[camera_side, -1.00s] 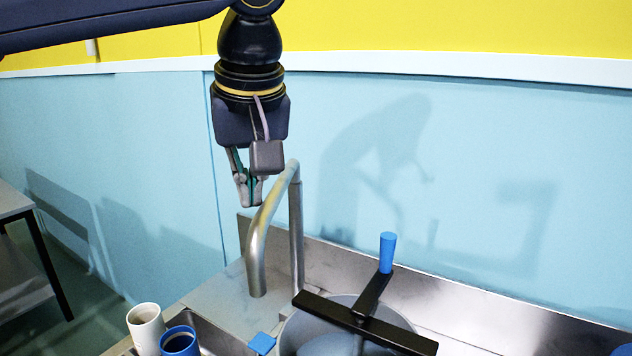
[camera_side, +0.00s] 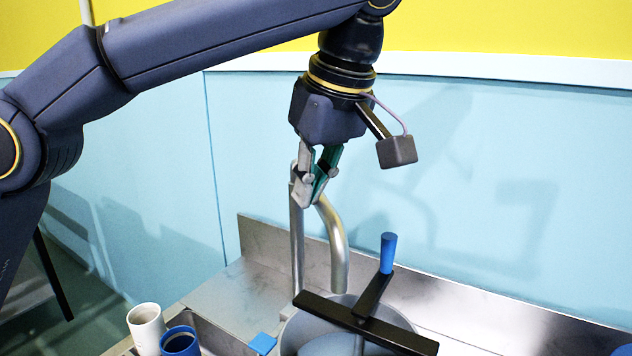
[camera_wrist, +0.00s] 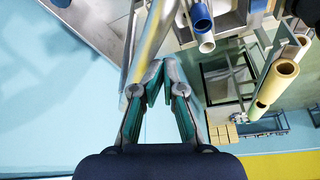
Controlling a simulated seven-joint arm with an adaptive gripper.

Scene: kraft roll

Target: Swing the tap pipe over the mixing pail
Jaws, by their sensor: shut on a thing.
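The tap pipe (camera_side: 334,238) is a bent grey metal tube beside an upright metal post (camera_side: 297,245) at the back of the steel sink. Its open end points down at the back rim of the grey mixing pail (camera_side: 302,328) in the side view; I cannot tell whether it lies fully inside the rim. My gripper (camera_side: 313,194) is shut on the upper part of the pipe, near the bend by the post. In the wrist view, the fingertips (camera_wrist: 158,76) close at the pipe (camera_wrist: 148,45), which runs away upward.
A black crossbar (camera_side: 365,325) with an upright blue handle (camera_side: 388,252) lies across the pail. A white cup (camera_side: 146,326) and a blue cup (camera_side: 180,342) stand at front left. A blue wall rises close behind the sink.

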